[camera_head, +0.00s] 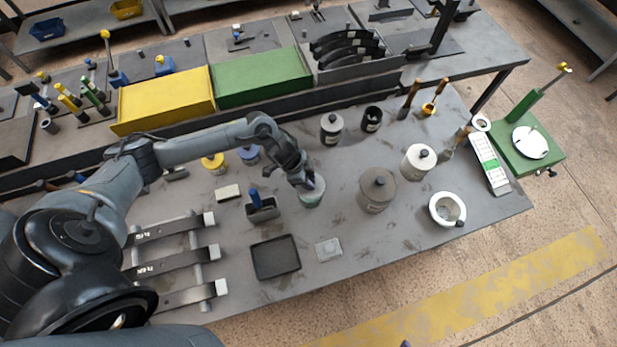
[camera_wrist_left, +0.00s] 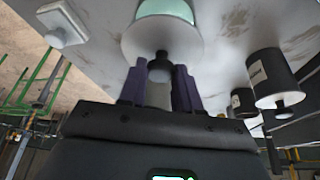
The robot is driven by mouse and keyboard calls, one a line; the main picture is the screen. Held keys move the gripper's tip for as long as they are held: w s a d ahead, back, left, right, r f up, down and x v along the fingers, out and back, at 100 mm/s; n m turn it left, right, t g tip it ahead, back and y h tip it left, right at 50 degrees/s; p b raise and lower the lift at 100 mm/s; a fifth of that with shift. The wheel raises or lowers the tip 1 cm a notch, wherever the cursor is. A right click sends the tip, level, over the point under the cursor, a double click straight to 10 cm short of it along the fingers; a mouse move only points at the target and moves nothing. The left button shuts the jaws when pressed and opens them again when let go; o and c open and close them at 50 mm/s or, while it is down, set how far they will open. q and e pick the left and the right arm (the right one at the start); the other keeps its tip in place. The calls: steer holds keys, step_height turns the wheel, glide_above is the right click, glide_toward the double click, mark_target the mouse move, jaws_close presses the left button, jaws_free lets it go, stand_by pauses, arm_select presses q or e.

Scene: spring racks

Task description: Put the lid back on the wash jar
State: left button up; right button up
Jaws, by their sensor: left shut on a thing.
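My left gripper (camera_head: 309,184) is over a pale green jar (camera_head: 312,196) near the middle of the bench. In the left wrist view its purple fingers (camera_wrist_left: 160,88) are shut on the black knob (camera_wrist_left: 160,64) of a round whitish lid (camera_wrist_left: 185,42). The pale green body of the jar (camera_wrist_left: 165,9) shows directly beyond the lid, in line with it. The gripper hides most of the lid in the head view, so I cannot tell whether the lid is fully seated.
A grey lidded jar (camera_head: 377,190), a white lidded jar (camera_head: 419,161) and a white ring-shaped vessel (camera_head: 447,209) stand to the right. A dark grey jar (camera_head: 331,127) is behind. A black tray (camera_head: 275,257) and a small pale block (camera_head: 328,249) lie in front.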

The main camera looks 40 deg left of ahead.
arm_select(q)
steer(key=shift+p, duration=0.35)
stand_by(0.7)
stand_by(0.4)
steer(key=o, duration=1.6)
steer(key=shift+o, duration=0.2)
steer(key=shift+r+p, duration=3.45)
steer(key=shift+p, duration=0.45)
jaws_close()
